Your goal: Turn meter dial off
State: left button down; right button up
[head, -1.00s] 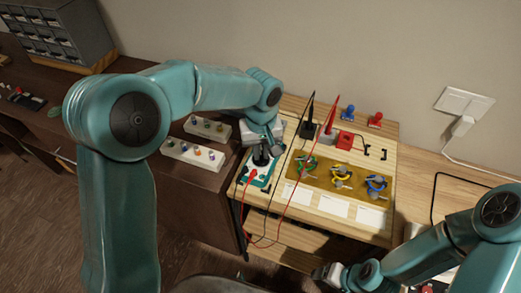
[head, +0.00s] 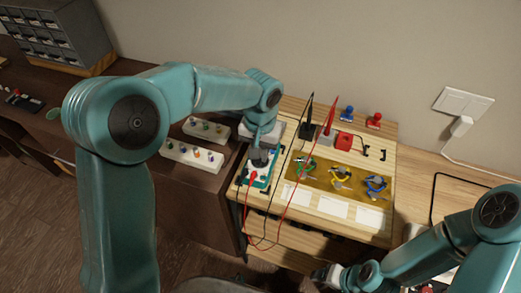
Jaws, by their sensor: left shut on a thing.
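The meter (head: 262,183) is a teal-edged unit with a light face, lying at the left end of the wooden bench top. A red plug (head: 252,177) sits in its lower part. My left gripper (head: 259,160) points down onto the meter and is shut on its dial. The dial itself is hidden under the gripper, so its setting cannot be read. My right gripper (head: 328,274) is low in front of the bench, away from the meter; its jaws are too small to read.
Black (head: 308,118) and red (head: 328,120) probes stand upright behind the meter, with leads looping over the bench front. A yellow tray (head: 322,177) with coloured ring-shaped parts is to the right. Two white knob strips (head: 192,155) lie left on the dark table.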

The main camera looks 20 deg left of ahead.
dwell(0.3)
pick_arm(q)
jog(key=c, duration=1.1)
grip_release()
jog(key=shift+c, duration=0.2)
notch_tip(320, 180, up, 16)
jog(key=shift+r, duration=0.2)
